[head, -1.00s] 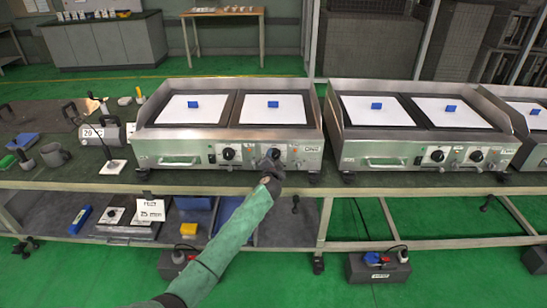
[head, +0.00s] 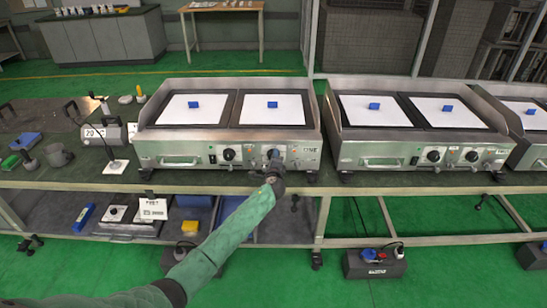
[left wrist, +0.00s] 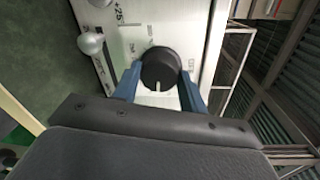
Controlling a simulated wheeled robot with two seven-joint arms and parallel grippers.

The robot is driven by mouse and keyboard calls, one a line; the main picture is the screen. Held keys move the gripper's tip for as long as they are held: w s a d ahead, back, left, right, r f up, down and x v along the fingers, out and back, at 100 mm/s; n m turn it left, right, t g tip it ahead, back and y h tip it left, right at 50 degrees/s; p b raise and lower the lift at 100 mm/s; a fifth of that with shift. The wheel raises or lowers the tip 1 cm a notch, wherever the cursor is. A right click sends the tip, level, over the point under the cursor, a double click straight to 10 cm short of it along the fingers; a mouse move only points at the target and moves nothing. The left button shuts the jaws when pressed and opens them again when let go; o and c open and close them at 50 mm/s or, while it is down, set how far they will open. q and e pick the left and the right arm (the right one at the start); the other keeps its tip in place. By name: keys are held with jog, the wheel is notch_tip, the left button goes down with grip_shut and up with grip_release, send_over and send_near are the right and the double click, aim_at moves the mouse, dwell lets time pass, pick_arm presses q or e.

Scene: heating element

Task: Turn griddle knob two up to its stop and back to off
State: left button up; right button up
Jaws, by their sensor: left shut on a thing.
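The near griddle (head: 180,147) stands on the bench with two black knobs on its front panel. The left knob (head: 229,154) is free. The right knob, knob two, is mostly hidden by my left gripper (head: 273,163) in the head view. In the left wrist view, knob two (left wrist: 160,68) is a round black knob with a white pointer line at its lower edge in the picture. The blue fingers of my left gripper (left wrist: 160,92) are on either side of it, shut on it. My right gripper is not in view.
A second griddle (head: 385,147) stands to the right with a gap between. White sheets with blue blocks lie on the plates. A silver ball-ended part (left wrist: 91,42) sticks out near the knob. Cups, a kettle-like device and small items crowd the bench at left.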

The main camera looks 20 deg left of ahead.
pick_arm(q)
jog(key=shift+d+f+m+y+p, duration=0.1)
jog(key=shift+m+y+p, duration=0.15)
jog(key=shift+m+p, duration=1.45)
jog(key=shift+a+f+m+y+p, duration=0.1)
jog(key=shift+m+y+p, duration=0.2)
jog(key=shift+m, duration=2.6)
jog(key=shift+d+f+m+y+p, duration=0.15)
jog(key=shift+m+p, duration=0.95)
jog(key=shift+m, duration=1.2)
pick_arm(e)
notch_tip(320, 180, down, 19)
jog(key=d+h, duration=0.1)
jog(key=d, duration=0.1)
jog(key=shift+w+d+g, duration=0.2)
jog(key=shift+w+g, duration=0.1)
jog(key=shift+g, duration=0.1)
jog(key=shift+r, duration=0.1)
pick_arm(q)
jog(key=o, duration=1)
jog(key=shift+r, duration=0.1)
